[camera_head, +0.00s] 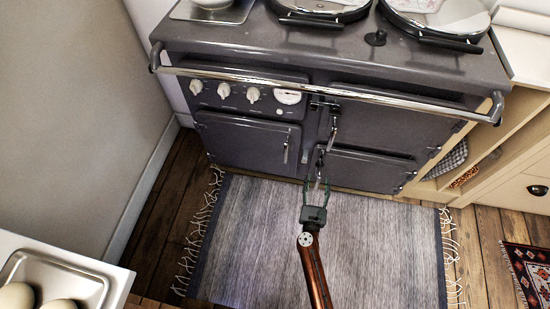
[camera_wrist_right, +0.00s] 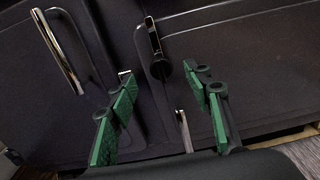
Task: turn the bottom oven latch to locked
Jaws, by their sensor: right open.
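The bottom oven latch (camera_head: 321,159) is a small chrome lever at the left edge of the lower right oven door (camera_head: 368,168). My right gripper (camera_head: 316,184) is open and empty, just in front of it and slightly low in the head view. In the right wrist view, the green-padded fingers (camera_wrist_right: 162,106) stand apart. A chrome lever with a dark round end (camera_wrist_right: 155,40) shows above them, and a thin chrome piece (camera_wrist_right: 183,130) shows between them. I cannot tell whether these two belong to one latch. No contact is visible. My left gripper is out of view.
The upper oven has its own chrome latch (camera_head: 333,127). The left door has a chrome handle (camera_head: 286,148), also in the wrist view (camera_wrist_right: 60,48). A long chrome rail (camera_head: 400,100) runs across the stove front above. A grey rug (camera_head: 255,240) covers the floor before the stove.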

